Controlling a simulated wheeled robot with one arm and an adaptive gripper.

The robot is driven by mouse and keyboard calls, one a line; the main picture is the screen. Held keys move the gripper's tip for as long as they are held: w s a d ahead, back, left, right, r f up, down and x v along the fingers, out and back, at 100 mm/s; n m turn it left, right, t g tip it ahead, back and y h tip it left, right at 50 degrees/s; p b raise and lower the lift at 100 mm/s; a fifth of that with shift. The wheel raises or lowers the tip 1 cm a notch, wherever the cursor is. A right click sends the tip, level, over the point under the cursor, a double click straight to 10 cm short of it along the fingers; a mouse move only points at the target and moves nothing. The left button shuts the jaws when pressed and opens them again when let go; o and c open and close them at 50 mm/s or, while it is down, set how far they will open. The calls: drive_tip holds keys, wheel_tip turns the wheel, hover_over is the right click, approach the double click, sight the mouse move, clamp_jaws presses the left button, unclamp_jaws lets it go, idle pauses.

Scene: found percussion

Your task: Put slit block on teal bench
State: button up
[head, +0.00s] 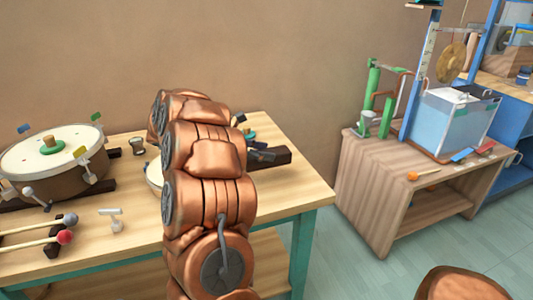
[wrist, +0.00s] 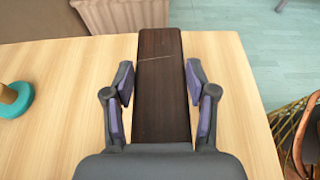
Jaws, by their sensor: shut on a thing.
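The slit block is a long dark brown wooden block (wrist: 163,90) with a thin slit line across its top. In the wrist view it lies lengthwise between the two fingers of my gripper (wrist: 160,88), which is shut on it. In the head view the block's end (head: 275,157) shows to the right of my arm, over the right part of the bench top. My gripper (head: 260,152) is mostly hidden behind my arm there. The teal bench (head: 130,232) has a pale wooden top and teal legs. I cannot tell whether the block touches the top.
A drum (head: 30,165) stands on the bench at left, with two mallets (head: 35,233) and a small white hammer (head: 113,217) in front. A wooden cabinet (head: 380,185) with a water tank (head: 455,120) is across a floor gap.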

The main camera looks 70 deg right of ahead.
drive_tip(key=d, duration=0.4)
drive_tip(key=shift+w+f, duration=0.15)
drive_tip(key=shift+w, duration=0.2)
drive_tip(key=shift+d+f+p, duration=0.1)
drive_tip(key=shift+f+p, duration=0.25)
drive_tip(key=shift+f, duration=1.4)
drive_tip(key=shift+f, duration=0.2)
drive_tip(key=o, duration=1.3)
drive_tip(key=shift+o, duration=0.2)
drive_tip(key=shift+r, duration=0.2)
drive_tip(key=v, duration=1.2)
drive_tip(key=shift+b, duration=0.4)
